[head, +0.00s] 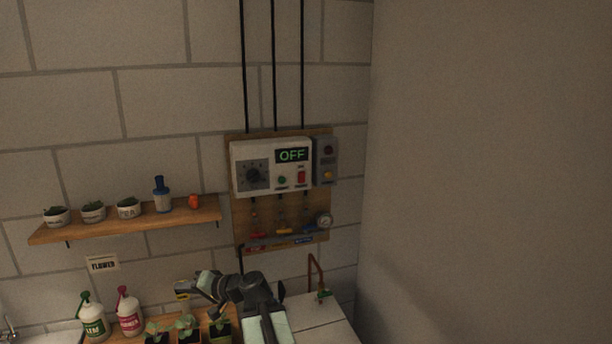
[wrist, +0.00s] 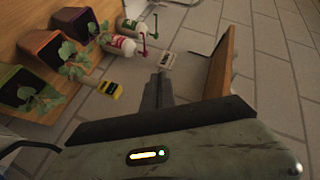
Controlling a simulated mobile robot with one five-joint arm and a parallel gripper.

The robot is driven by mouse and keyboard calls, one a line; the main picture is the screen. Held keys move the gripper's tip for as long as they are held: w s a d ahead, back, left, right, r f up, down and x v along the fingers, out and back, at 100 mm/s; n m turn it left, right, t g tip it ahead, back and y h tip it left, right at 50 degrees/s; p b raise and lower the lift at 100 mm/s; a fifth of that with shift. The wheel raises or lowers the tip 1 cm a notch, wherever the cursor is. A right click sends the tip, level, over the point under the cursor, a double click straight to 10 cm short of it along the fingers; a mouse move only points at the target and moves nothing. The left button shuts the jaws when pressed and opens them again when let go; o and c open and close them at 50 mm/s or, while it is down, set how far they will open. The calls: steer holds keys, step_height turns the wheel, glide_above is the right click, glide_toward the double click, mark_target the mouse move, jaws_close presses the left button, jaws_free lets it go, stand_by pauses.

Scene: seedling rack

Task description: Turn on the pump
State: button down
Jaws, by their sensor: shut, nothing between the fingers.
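The white pump control box (head: 271,166) hangs on a wooden board on the wall in the head view. Its display (head: 292,155) reads OFF in green. It has a dark dial (head: 253,175), a small green button (head: 282,180) and a red switch (head: 301,177). My gripper (wrist: 157,88) is shut and empty in the wrist view. In the head view my arm is low, below the box and well apart from it, with its end turned left. The control box is not in the wrist view.
A grey box (head: 326,160) adjoins the control box. A wooden shelf (head: 150,220) with pots is left. Bottles (head: 130,312) and seedlings (head: 188,328) stand low. A copper pipe (head: 316,275) rises at right. Open air lies before the box.

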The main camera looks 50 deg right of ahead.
steer(key=s+d+r+m+t+h+p, duration=0.1)
steer(key=s+d+r+m+t+h, duration=0.2)
steer(key=d+r, duration=0.5)
steer(key=s+d+r+m+t+h+p, duration=0.1)
steer(key=s+d+r+m+t+h, duration=0.2)
steer(key=d, duration=0.8)
steer(key=s+d+r+m+g+h, duration=0.1)
steer(key=s+d+r+m+h, duration=0.2)
steer(key=s+d+m+h, duration=0.2)
steer(key=s+d+r+m+g+h, duration=0.1)
steer(key=s+d+r+m+h, duration=0.2)
steer(key=s+d, duration=0.7)
steer(key=d+m+h, duration=0.2)
steer(key=h, duration=0.1)
steer(key=shift+d+r+p, duration=0.2)
steer(key=shift+p, duration=0.2)
steer(key=shift+s, duration=0.1)
